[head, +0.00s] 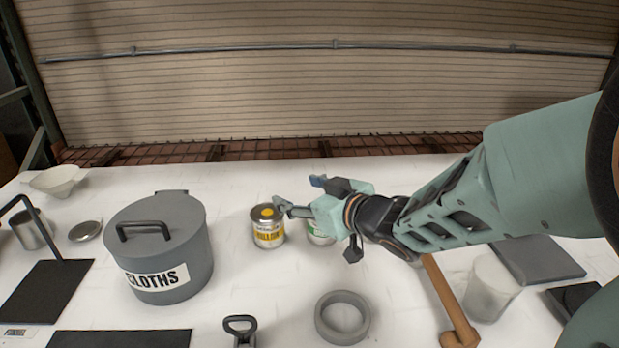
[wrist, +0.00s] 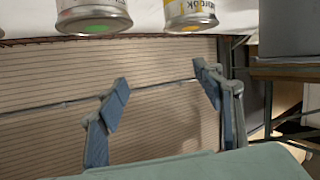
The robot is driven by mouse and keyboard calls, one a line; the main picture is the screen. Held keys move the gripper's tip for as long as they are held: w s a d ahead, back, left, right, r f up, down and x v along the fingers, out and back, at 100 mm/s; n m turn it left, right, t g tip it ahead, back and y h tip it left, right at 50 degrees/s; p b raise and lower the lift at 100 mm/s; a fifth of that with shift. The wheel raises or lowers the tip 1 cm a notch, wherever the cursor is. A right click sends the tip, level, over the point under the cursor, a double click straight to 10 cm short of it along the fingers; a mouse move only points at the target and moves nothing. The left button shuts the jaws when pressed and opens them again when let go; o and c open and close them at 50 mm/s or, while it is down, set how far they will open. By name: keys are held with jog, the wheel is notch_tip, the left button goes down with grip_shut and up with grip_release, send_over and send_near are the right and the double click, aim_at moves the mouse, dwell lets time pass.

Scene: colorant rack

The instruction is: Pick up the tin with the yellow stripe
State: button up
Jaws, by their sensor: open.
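The tin with the yellow stripe (head: 268,228) stands upright on the white table, with a yellow dot on its lid. It also shows upside down at the top of the wrist view (wrist: 190,18), partly cut off. A second tin with a green mark (head: 318,238) stands just to its right, mostly hidden behind my gripper. That tin shows a green dot in the wrist view (wrist: 92,22). My gripper (head: 299,195) is open, close to the upper right of the yellow-striped tin. Its two fingers (wrist: 162,80) are spread with nothing between them.
A grey lidded CLOTHS bin (head: 158,250) stands left of the tins. A grey ring (head: 342,316) and a black-handled tool (head: 240,328) lie in front. A brown-handled tool (head: 447,300) and a translucent cup (head: 490,287) are at right. The table behind the tins looks clear.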

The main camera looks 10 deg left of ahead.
jog(key=g, duration=0.2)
send_near(277, 223)
jog(key=w+a, duration=0.2)
jog(key=shift+w+a+f+b, duration=0.1)
jog(key=shift+a+f+b, duration=0.05)
jog(key=shift+f, duration=0.35)
jog(key=shift+w+a+f+b, duration=0.1)
jog(key=shift+a+f+b, duration=0.05)
jog(key=shift+f, duration=0.4)
jog(key=shift+w+a+f+y+b, duration=0.15)
jog(key=shift+w+a+f+b, duration=0.2)
jog(key=shift+w+a+b, duration=0.2)
jog(key=shift+w+a+f+y+b, duration=0.15)
jog(key=shift+w+a+f+b, duration=0.3)
jog(key=shift+a+b, duration=0.2)
jog(key=shift+w+a, duration=0.4)
jog(key=shift+w, duration=0.05)
jog(key=b+x, duration=0.3)
jog(key=x, duration=0.1)
jog(key=shift+a+f+b, duration=0.1)
jog(key=shift+b, duration=0.3)
jog(key=shift+w+a+f+m, duration=0.15)
jog(key=shift+w+a+m, duration=0.15)
jog(key=shift+w+a, duration=0.1)
